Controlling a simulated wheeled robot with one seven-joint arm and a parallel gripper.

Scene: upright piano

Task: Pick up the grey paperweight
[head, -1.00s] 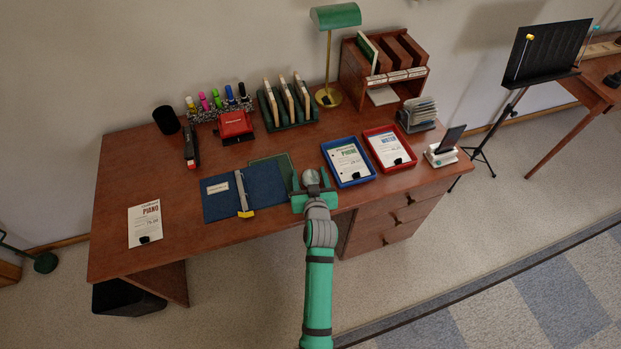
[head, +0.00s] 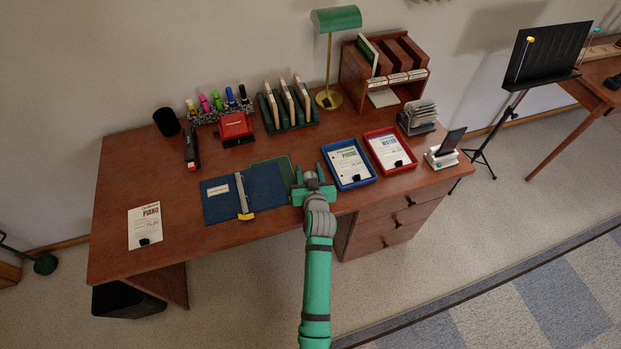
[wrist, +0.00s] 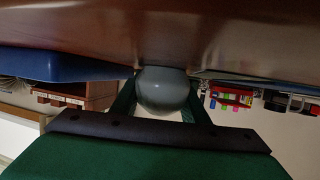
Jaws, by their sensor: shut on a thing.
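The grey paperweight (head: 311,176) is a rounded, smooth grey thing near the desk's front edge, between the blue folder and the blue tray. My gripper (head: 311,172) reaches over the front edge with a green finger on each side of it. In the wrist view the paperweight (wrist: 163,88) sits between the fingers of my gripper (wrist: 161,95), which is shut on it. The desk surface (wrist: 200,30) appears at the top of that view, very close to the paperweight. I cannot tell whether a gap separates them.
The blue tray (head: 354,183) stands close on the right, beside the red tray (head: 405,167). A green lamp (head: 336,18) stands behind. Bare desk lies around the piano sheet (head: 145,226).

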